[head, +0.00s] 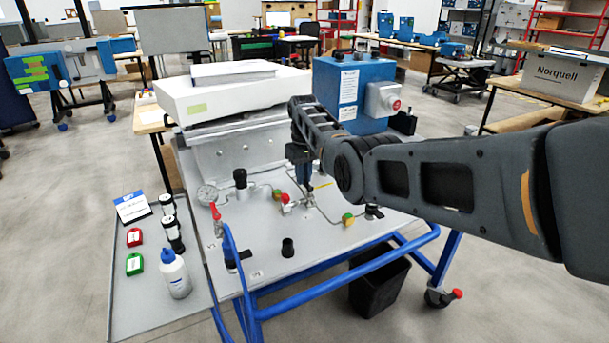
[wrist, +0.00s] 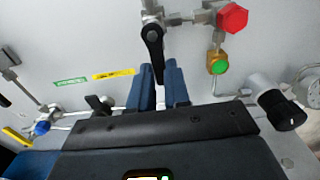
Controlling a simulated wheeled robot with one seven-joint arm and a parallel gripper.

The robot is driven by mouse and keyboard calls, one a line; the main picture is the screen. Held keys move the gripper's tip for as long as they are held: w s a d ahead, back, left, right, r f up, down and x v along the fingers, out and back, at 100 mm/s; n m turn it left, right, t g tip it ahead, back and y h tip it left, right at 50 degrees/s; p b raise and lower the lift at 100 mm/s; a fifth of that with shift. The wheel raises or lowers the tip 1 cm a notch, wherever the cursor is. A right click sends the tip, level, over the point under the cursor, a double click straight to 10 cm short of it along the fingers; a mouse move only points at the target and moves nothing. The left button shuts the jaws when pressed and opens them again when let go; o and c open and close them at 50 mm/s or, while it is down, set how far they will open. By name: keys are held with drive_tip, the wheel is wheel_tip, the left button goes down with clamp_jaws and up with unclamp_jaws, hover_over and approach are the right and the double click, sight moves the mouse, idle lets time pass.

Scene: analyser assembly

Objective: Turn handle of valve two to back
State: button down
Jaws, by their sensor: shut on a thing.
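The black handle (wrist: 153,42) of a valve points down from its metal fitting in the wrist view. Its lower end runs between the two blue fingers of my gripper (wrist: 160,80), which are closed on it. No readable number marks this valve, so I cannot tell from lettering that it is valve two. In the head view my gripper (head: 306,183) points down at the panel (head: 255,258), and the handle is hidden there by the gripper.
Beside the handle are a red knob (wrist: 232,17), a green-and-yellow knob (wrist: 217,63) and a black knob (wrist: 278,110). A blue box (head: 345,95) stands behind my arm.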

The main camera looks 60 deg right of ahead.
idle(0.3)
drive_tip(key=c, duration=1.1)
unclamp_jaws()
drive_tip(key=shift+r, duration=0.1)
drive_tip(key=shift+r, duration=3.8)
